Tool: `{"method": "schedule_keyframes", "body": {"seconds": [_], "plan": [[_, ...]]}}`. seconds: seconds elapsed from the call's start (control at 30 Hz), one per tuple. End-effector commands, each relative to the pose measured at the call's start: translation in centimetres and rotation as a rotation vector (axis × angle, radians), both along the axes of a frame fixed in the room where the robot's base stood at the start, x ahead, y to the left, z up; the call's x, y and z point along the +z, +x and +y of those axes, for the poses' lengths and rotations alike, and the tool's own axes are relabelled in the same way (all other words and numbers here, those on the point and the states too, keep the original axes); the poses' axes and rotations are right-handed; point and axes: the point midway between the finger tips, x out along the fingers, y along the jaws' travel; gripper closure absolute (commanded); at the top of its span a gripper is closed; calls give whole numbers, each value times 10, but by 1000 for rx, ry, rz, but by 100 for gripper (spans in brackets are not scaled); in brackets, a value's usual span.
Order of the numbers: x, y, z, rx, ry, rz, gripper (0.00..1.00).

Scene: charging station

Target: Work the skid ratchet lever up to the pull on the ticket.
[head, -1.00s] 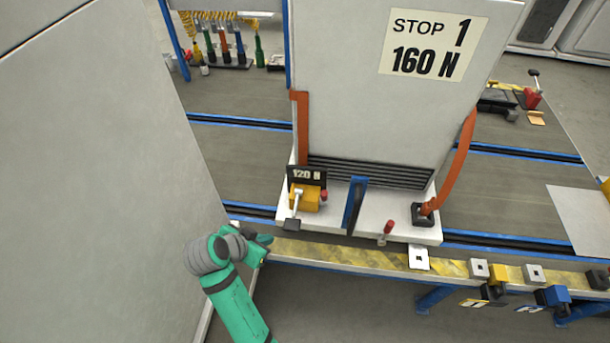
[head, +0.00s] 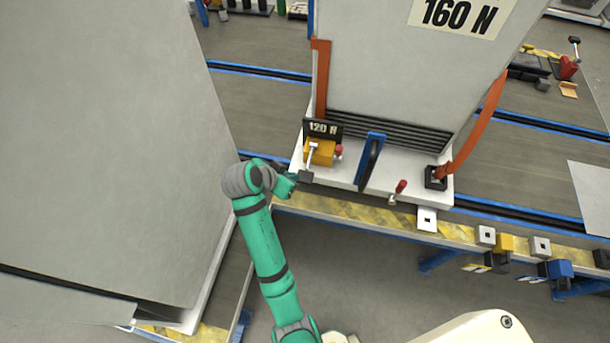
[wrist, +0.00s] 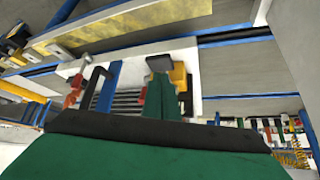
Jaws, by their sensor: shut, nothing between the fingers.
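The yellow ratchet (head: 320,153) sits at the left front of the white skid base (head: 337,175). Its silver lever (head: 311,160) hangs down toward the front and ends in a dark pad (head: 306,177). A black readout (head: 323,129) behind it reads 120 N. The ticket (head: 455,14) on the cabinet reads 160 N, its top line cut off. My gripper (head: 291,183) is shut and empty, just left of the dark pad; I cannot tell whether they touch. In the wrist view my green fingers (wrist: 167,97) point at the yellow ratchet (wrist: 178,74).
A blue upright handle (head: 370,160) and a red-knobbed pin (head: 398,190) stand right of the ratchet. An orange strap (head: 483,125) runs down to the base. A large grey panel (head: 110,130) fills the left. Blocks (head: 500,243) sit along the front rail.

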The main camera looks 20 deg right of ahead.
Motion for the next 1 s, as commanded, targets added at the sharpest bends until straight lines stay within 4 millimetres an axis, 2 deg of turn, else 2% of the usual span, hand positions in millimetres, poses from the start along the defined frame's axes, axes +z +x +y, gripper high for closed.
{"method": "schedule_keyframes", "body": {"seconds": [0.5,1.0], "plan": [[-44,16,-29,-2,0,1,100],[-51,20,-34,-1,1,0,100]]}}
